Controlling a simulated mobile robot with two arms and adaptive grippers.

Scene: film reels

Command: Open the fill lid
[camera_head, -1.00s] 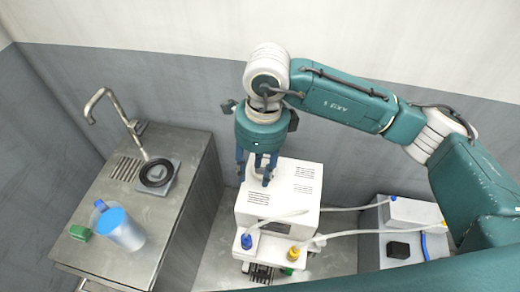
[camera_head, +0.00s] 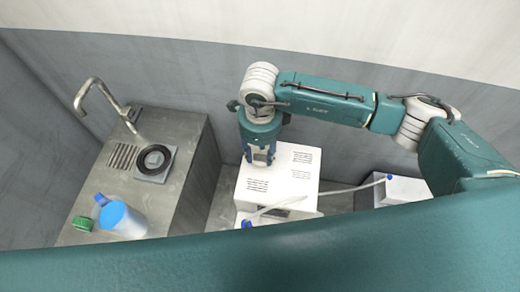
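No raised lid shows. My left gripper is not in view.
The metal counter (camera_head: 185,190) holds a tap (camera_head: 92,92), a black ring (camera_head: 155,158), a blue-topped jug (camera_head: 122,220) and a green cap (camera_head: 82,224). A hose (camera_head: 350,189) links the machine to a white unit (camera_head: 405,188). My teal arm part hides the foreground.

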